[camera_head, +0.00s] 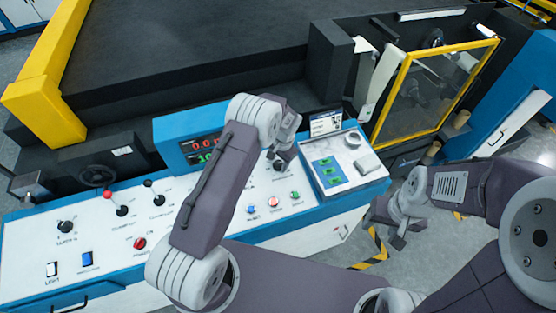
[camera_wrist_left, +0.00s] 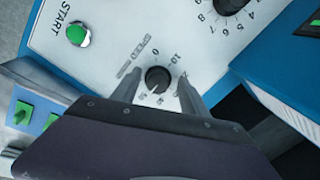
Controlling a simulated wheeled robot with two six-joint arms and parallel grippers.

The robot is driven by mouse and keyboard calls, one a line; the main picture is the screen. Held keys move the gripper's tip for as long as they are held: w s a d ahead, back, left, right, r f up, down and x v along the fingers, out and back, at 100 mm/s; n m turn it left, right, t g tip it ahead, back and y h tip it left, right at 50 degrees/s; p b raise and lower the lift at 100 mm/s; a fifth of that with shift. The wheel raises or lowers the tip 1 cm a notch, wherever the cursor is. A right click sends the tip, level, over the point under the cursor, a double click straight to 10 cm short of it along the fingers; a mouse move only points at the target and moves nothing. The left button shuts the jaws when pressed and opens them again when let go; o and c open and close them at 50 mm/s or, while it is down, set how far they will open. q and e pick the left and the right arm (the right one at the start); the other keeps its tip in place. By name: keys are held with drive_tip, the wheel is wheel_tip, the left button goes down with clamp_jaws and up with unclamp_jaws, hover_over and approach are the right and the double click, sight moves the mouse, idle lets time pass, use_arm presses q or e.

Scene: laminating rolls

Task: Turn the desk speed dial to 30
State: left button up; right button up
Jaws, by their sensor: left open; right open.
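The desk speed dial, a small round black knob (camera_wrist_left: 157,79), sits on the white panel under the print SPEED. A 0 and a 10 are readable above it; the lower numbers are too small to read. A pale mark shows at its lower edge. My left gripper (camera_wrist_left: 158,82) is open, one finger on each side of the knob; contact cannot be told. In the head view my left gripper (camera_head: 285,150) is over the right part of the desk panel, by the dark knob (camera_head: 280,165). My right gripper (camera_head: 396,226) is open and empty, right of the desk above the floor.
A green START button (camera_wrist_left: 78,35) and a larger numbered black dial (camera_wrist_left: 231,4) are near the knob. A red-and-green digital display (camera_head: 205,147) stands behind the panel. A raised box with green buttons (camera_head: 326,172) is to the right.

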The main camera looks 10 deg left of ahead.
use_arm(q)
drive_tip(key=shift+w+d, duration=0.15)
drive_tip(key=shift+d, duration=0.1)
drive_tip(key=shift+c, duration=1.2)
clamp_jaws()
drive_tip(key=shift+f, duration=0.1)
drive_tip(key=n+b, duration=0.3)
drive_tip(key=shift+f, duration=0.15)
drive_tip(key=n+b, duration=0.2)
drive_tip(key=n, duration=0.2)
drive_tip(key=shift+a+n+h, duration=0.1)
drive_tip(key=shift+n+h, duration=0.2)
drive_tip(key=shift+n, duration=0.1)
drive_tip(key=n+b, duration=0.2)
drive_tip(key=n, duration=0.2)
drive_tip(key=shift+n, duration=0.3)
drive_tip(key=n+b, duration=0.1)
drive_tip(key=n, duration=0.4)
drive_tip(key=shift+h+b, duration=0.3)
drive_tip(key=shift+b, duration=0.1)
drive_tip(key=shift+n, duration=0.3)
